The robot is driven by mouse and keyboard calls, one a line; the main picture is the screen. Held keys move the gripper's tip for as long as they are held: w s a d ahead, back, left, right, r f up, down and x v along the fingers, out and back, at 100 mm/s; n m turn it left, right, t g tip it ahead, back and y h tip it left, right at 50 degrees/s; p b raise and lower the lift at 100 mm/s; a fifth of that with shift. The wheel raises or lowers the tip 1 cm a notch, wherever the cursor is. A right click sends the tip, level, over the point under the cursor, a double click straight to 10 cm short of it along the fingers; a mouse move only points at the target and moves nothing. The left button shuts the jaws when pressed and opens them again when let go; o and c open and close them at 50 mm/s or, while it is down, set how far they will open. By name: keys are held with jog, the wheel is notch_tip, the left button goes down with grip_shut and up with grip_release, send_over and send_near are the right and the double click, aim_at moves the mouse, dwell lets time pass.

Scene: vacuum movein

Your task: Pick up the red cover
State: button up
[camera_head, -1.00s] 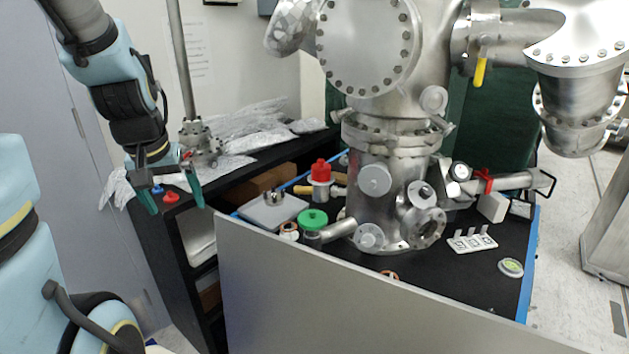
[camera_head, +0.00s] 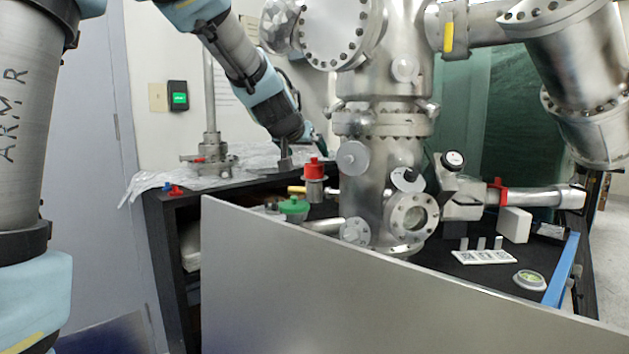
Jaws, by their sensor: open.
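The red cover (camera_head: 315,169) sits upright on top of a metal fitting on the black bench, left of the tall steel chamber. My gripper (camera_head: 318,144) is above and just behind the cover in the picture, with its teal fingers partly visible beside the grey bracket. The jaws are open, and nothing shows between them. I cannot tell the exact gap in depth between the fingers and the cover. The lower part of the fitting is hidden by the grey panel and nearby parts.
The steel chamber (camera_head: 386,150) stands close right of the cover. A large grey panel (camera_head: 380,300) blocks the front. A metal post stand (camera_head: 210,150) and plastic wrap stand on the shelf at left.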

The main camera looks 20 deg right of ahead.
aim_at(313, 164)
jog(key=x, duration=0.9)
jog(key=shift+w+d+f, duration=0.1)
jog(key=shift+w, duration=0.25)
jog(key=shift+c, duration=0.4)
jog(key=c, duration=1.3)
